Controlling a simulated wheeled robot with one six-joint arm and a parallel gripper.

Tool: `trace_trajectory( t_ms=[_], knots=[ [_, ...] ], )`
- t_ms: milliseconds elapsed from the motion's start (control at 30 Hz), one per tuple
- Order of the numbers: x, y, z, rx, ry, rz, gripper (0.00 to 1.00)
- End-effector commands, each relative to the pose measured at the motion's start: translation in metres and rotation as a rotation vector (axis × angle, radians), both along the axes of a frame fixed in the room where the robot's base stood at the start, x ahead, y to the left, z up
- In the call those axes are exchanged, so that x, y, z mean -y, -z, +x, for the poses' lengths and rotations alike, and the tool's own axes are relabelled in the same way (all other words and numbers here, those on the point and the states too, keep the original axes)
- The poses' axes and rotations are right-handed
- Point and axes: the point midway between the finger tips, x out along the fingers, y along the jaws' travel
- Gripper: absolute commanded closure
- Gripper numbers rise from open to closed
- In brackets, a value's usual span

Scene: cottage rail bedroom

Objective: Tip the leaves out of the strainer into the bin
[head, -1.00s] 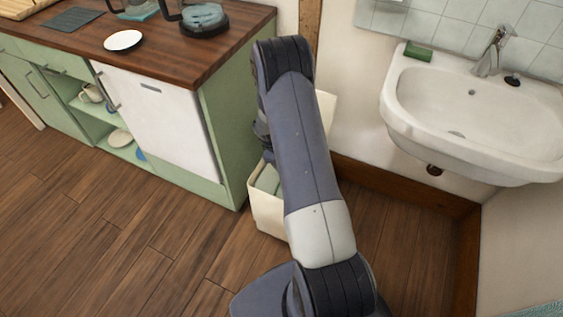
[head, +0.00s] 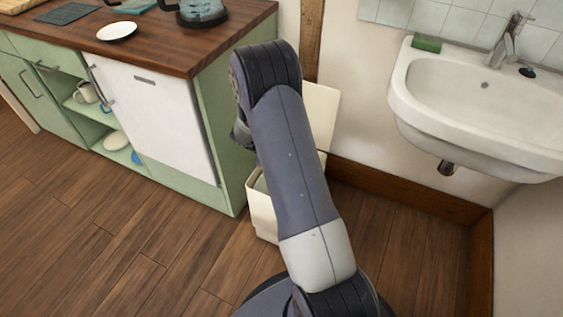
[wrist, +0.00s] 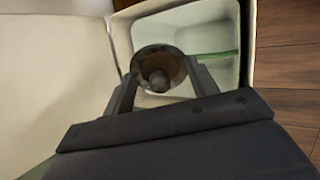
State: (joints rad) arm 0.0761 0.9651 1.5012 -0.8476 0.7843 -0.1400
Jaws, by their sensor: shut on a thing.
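The cream bin (head: 262,217) stands on the floor beside the green cabinet, its lid (head: 320,112) raised behind it; my arm covers much of it. In the wrist view the bin's rim (wrist: 247,40) frames a pale inside, and the lid (wrist: 55,70) is at left. My gripper (wrist: 158,78) is shut on the strainer (wrist: 142,58), a small round dark-rimmed cup, which lies over the bin's opening. A brownish inside and a dark rounded lump show in it; I cannot tell whether these are leaves.
The green cabinet (head: 222,150) with a wooden worktop stands close left of the bin; a white plate (head: 117,31) and glass jug (head: 203,10) are on top. A white sink (head: 475,110) hangs at right. Floor at left is clear.

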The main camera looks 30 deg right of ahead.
Motion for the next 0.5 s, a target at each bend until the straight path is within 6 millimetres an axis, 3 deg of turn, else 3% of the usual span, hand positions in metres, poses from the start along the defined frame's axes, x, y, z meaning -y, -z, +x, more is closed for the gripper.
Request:
trace_trajectory(
  t_ms=[500],
  knots=[
    [-0.0031, 0.0071, 0.001, -0.029, -0.002, -0.261, 0.73]
  ],
)
